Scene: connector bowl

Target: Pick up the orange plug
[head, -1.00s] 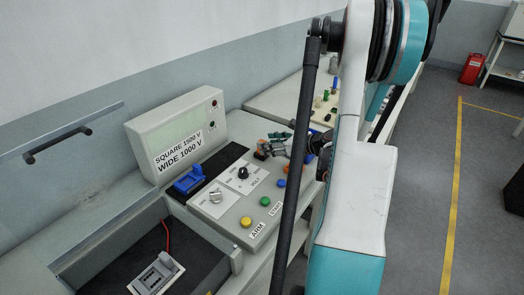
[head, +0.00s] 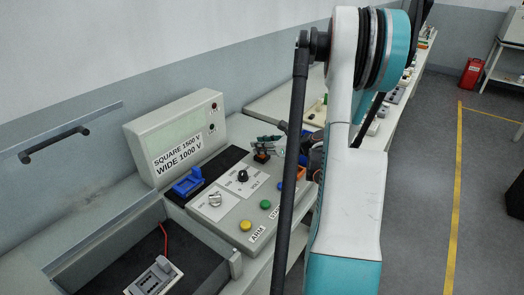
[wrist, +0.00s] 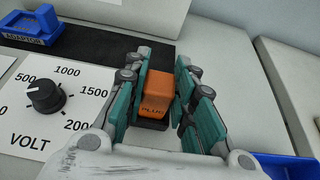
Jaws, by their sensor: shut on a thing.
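The orange plug (wrist: 157,90) is a small block marked PLUG with a dark lower part. It sits between the two teal fingers of my gripper (wrist: 163,62) in the wrist view, and the fingers are shut on it. In the head view the plug (head: 262,153) shows small at the tip of my gripper (head: 268,146), over the far part of the console. I cannot tell whether its underside touches the console.
The grey console has a VOLT dial (wrist: 45,97), a blue adaptor (head: 188,182), and yellow (head: 246,225), green and blue buttons. A voltage sign box (head: 176,135) stands behind. A blue tray edge (wrist: 285,168) shows at lower right in the wrist view.

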